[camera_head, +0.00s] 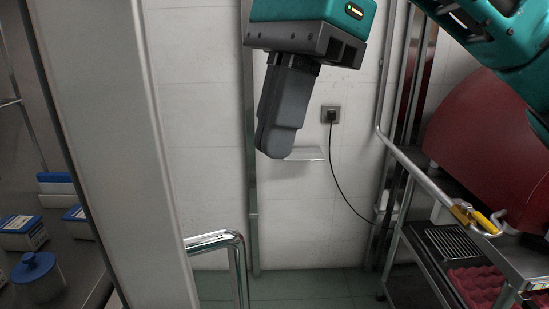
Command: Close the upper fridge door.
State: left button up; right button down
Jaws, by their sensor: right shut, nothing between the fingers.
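The upper fridge door appears to be the tall pale grey panel (112,130) at the left, seen nearly edge-on and standing open. A bent metal bar handle (215,240) sticks out to the right of its lower part. The fridge inside shows to the left of the panel. My right gripper (278,148) hangs at the upper middle with its dark fingers pointing down. It is shut and empty, to the right of the panel and apart from it in the picture. My left gripper is out of view.
White and blue boxes (22,232) and a blue-lidded jar (38,277) stand inside at the left. A metal rack (525,262) with a red rounded object (485,140) stands at the right. A wall socket (331,114) has a hanging cable. Some tiled floor (335,286) is clear.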

jog(key=v, duration=0.5)
jog(key=shift+r+p, duration=0.2)
jog(key=shift+p, duration=0.1)
